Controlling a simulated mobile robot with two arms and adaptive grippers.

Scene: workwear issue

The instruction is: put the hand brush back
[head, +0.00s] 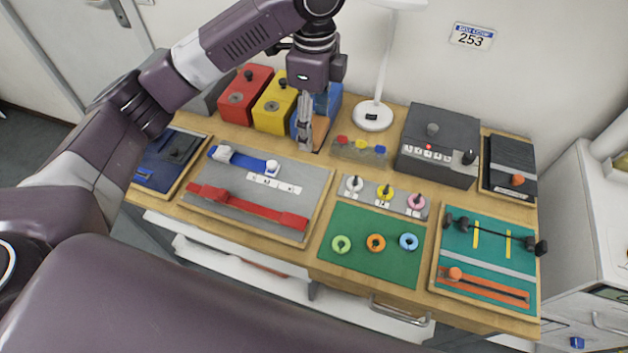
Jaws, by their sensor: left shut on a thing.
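My left gripper (304,133) points down at the back of the bench, in front of the blue box (333,103). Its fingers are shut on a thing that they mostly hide. An orange-brown piece (320,130) with a dark lower edge shows just right of the fingers. I cannot tell whether it is the hand brush, or whether it touches the bench. No other hand brush can be made out. My right gripper is not in view.
Red (245,95) and yellow (275,105) boxes stand left of the gripper. A white lamp (372,115) and dark control box (438,145) stand right. A grey board (255,190) with blue and red straps, a green mat (370,245) with rings and a teal board (487,262) fill the front.

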